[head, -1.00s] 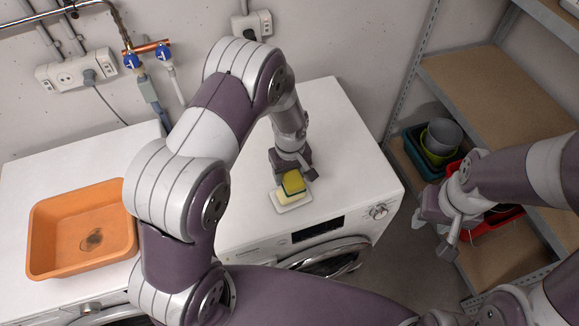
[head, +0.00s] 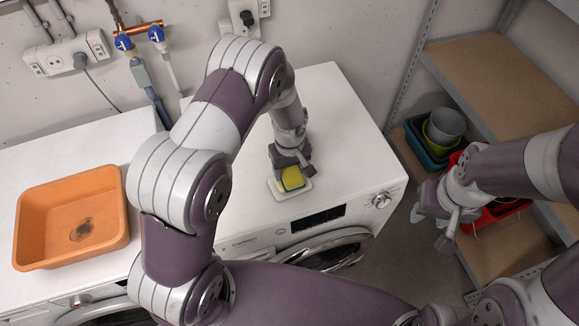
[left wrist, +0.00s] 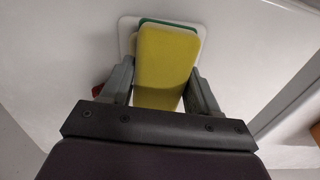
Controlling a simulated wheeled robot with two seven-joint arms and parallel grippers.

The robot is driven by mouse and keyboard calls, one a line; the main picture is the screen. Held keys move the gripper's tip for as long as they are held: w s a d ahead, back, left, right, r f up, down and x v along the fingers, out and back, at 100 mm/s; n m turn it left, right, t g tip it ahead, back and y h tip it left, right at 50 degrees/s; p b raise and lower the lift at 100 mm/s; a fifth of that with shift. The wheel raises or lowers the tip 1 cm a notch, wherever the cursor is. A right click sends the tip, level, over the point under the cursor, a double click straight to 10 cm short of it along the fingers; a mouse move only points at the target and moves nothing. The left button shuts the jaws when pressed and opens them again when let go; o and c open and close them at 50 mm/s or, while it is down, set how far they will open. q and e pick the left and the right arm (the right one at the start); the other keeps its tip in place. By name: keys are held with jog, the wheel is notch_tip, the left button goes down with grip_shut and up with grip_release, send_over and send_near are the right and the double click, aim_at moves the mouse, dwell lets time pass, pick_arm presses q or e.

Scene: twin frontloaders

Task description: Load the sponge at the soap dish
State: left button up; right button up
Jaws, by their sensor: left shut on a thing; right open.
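The yellow sponge (head: 291,179) has a green layer on its far side, showing in the left wrist view. My left gripper (head: 290,165) is shut on it, above the white soap dish (head: 306,186) on the right washing machine. In the left wrist view the sponge (left wrist: 165,58) sits between the two fingers of my left gripper (left wrist: 160,88), with the soap dish (left wrist: 126,36) behind it. I cannot tell whether sponge and dish touch. The gripper hides the dish's back part. My right gripper (head: 437,217) is open and empty, off to the right of the machine.
An orange basin (head: 40,215) stands on the left machine. The right machine's top (head: 345,130) is otherwise clear. A shelf rack (head: 500,80) with stacked tubs (head: 446,123) and a red container (head: 505,212) stands at right. Taps (head: 140,38) are on the back wall.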

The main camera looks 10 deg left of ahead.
aim_at(289, 168)
pick_arm(q)
jog(key=shift+s+f+b, duration=0.1)
jog(key=shift+f+b, duration=0.25)
jog(key=shift+f, duration=0.2)
dwell(1.5)
notch_tip(289, 168, up, 7)
jog(key=p, duration=0.5)
jog(key=shift+r+p, duration=0.1)
jog(key=shift+p, duration=0.3)
dwell(0.5)
